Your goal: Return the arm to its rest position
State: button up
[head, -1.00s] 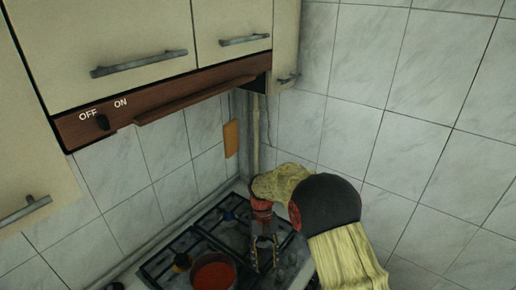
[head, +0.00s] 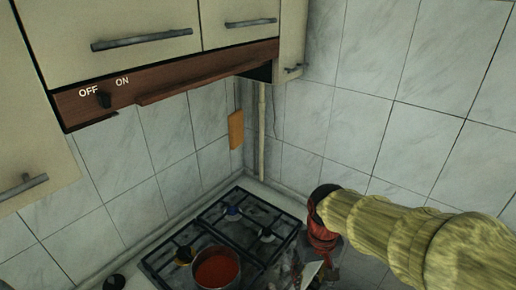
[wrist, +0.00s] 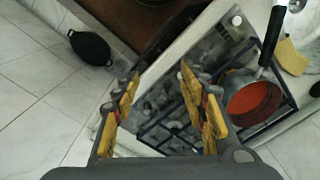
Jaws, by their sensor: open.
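My arm, in a yellow-green sleeve, reaches in from the right in the head view. My gripper (head: 302,272) hangs low by the right edge of the stove (head: 232,213), partly cut off by the frame's bottom. In the wrist view, my gripper (wrist: 160,77) shows two yellow-padded fingers spread apart with nothing between them. A pot with red contents (head: 217,268) stands on the front left part of the stove, apart from my gripper. The pot also shows right of the fingers in the wrist view (wrist: 253,100), with a dark handle.
Cream cupboards and a brown hood (head: 170,88) with an OFF/ON knob hang above the stove. Tiled walls meet behind it, with an orange board (head: 236,130) on one. The wrist view shows a black oval pan (wrist: 90,47) on pale tiles.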

jog(key=s+d+r+m+t+b, duration=0.1)
jog(key=s+d+r+t+b, duration=0.3)
jog(key=s, duration=0.5)
notch_tip(320, 180, up, 2)
jog(key=shift+s+d+r+m+t, duration=0.2)
jog(key=shift+s+d+m+t, duration=0.15)
jog(key=shift+d+t, duration=0.4)
jog(key=shift+c, duration=0.4)
grip_shut()
dwell(0.8)
